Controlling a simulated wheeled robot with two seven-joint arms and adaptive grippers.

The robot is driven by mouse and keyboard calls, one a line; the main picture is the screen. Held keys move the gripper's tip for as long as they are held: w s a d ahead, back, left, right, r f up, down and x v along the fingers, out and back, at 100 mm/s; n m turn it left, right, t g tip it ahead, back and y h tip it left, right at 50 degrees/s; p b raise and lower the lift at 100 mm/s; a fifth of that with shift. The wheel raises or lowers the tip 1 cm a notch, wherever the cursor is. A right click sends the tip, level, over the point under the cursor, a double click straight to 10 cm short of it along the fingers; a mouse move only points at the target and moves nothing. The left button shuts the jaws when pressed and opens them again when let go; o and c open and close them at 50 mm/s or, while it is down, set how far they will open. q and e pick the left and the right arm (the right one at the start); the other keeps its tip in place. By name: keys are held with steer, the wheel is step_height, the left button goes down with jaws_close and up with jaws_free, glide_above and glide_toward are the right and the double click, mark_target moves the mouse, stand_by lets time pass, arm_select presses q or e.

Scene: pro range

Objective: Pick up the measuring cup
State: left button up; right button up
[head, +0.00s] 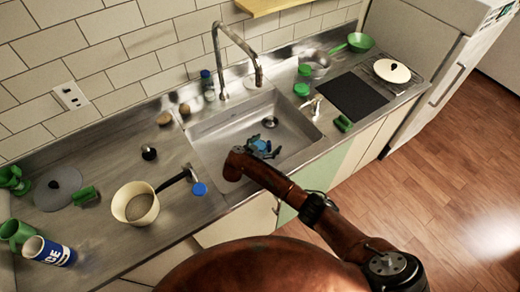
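I cannot single out a measuring cup with certainty in the head view. A small blue shape with dark parts (261,148) shows over the sink, right at the end of my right arm. I cannot tell whether it is my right gripper, a blue cup, or both overlapping. My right arm comes in from the lower right and ends over the sink's front part. Its fingers are not clear enough to tell open from shut. My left gripper is not in view.
A cream pot (134,204) stands on the left counter, near a blue round piece (200,189). Green cups (14,232) and a blue-and-white can (48,251) are at far left. The metal sink (214,131) has a tall faucet (217,52). A black hob (352,96) lies right.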

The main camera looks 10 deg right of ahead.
steer(key=shift+c, duration=0.7)
steer(key=c, duration=1.7)
steer(key=shift+r, duration=0.1)
steer(key=shift+c, duration=1)
